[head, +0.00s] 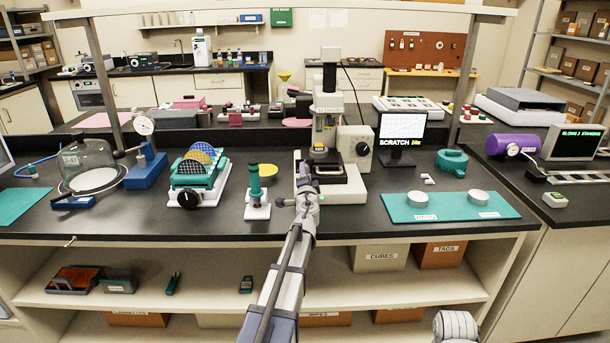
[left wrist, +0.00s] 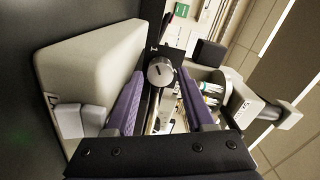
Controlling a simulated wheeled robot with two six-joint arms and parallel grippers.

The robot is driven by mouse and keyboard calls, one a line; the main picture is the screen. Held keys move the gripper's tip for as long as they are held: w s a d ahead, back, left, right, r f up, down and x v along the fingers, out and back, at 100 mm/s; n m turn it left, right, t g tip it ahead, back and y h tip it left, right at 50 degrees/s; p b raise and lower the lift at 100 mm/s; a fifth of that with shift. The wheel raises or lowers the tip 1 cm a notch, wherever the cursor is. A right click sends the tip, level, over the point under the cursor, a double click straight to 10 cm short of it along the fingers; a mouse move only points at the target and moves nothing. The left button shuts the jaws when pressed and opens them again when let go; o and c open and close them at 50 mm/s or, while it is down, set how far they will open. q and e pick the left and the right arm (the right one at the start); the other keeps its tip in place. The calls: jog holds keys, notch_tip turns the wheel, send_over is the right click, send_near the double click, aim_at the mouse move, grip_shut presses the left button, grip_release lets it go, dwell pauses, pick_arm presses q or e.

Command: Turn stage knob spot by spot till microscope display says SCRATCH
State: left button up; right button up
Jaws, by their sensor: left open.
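The microscope (head: 328,115) stands on the bench at the centre, with a pale base and a dark stage. The display (head: 402,137) to its right shows a light speckled picture with the word SCRATCH under it. My left gripper (head: 306,178) is at the front left of the microscope base. In the left wrist view, the stage knob (left wrist: 160,71), round and grey with a dark pointer mark, lies between the spread purple fingers of the left gripper (left wrist: 165,88). The fingers are open and appear apart from the knob. In the head view my gripper hides the knob. My right gripper is not in view.
A teal-and-white stand (head: 256,190) is just left of my arm. A green rack with discs (head: 197,172) is further left. A teal mat (head: 405,208) with two pale round pieces lies to the right. A grey control box (head: 354,146) adjoins the microscope.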

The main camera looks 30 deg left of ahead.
pick_arm(q)
jog(key=v, duration=0.7)
jog(key=shift+s+d, duration=0.1)
jog(key=shift+s, duration=0.15)
